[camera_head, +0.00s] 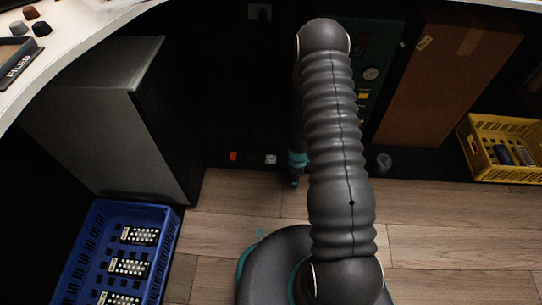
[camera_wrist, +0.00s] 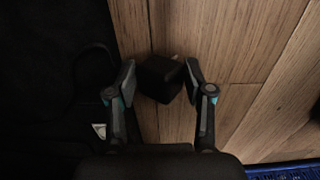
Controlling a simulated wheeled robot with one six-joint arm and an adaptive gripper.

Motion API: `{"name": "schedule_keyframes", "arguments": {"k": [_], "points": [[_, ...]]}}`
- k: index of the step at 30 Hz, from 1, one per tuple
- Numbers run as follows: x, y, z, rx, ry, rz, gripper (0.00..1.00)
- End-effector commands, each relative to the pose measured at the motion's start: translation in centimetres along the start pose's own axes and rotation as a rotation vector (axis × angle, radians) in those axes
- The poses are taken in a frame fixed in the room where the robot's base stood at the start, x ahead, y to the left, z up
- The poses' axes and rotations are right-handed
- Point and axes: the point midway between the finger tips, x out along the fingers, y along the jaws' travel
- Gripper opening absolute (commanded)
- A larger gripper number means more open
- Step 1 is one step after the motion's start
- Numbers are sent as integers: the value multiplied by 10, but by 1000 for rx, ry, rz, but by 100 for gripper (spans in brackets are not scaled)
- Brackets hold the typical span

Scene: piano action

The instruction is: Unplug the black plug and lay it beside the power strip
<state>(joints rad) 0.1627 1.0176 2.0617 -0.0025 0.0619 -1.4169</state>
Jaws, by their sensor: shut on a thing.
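The black plug (camera_wrist: 160,78) is a dark block with a small pale tip, seen between my fingers in the wrist view. My gripper (camera_wrist: 160,74) is shut on it, over the wooden floor. In the head view my gripper (camera_head: 294,181) points down near the front edge of the dark area under the desk, and the plug cannot be made out there. The dark power strip (camera_head: 252,158) lies left of my gripper, with an orange-red switch and a pale socket. Whether the plug touches the floor I cannot tell.
A grey cabinet (camera_head: 95,115) and a blue crate (camera_head: 70,250) stand at left. A brown board (camera_head: 440,80), a small grey cylinder (camera_head: 383,163) and a yellow crate (camera_head: 470,135) are at right. Wooden floor (camera_head: 225,205) in front of the strip is bare.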

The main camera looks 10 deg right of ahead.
Motion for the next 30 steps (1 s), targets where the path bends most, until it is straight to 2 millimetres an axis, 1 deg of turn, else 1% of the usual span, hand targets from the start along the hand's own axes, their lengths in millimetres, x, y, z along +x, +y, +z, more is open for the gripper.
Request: {"name": "schedule_keyframes", "arguments": {"k": [18, 19, 20, 21, 22, 30], "points": [[5, 0, 0, 1, 0, 0, 0], [5, 0, 0, 1, 0, 0, 57], [5, 0, 0, 0, 0, 0, 64], [5, 0, 0, 0, 0, 0, 74], [5, 0, 0, 0, 0, 0, 81], [5, 0, 0, 0, 0, 0, 81]]}}
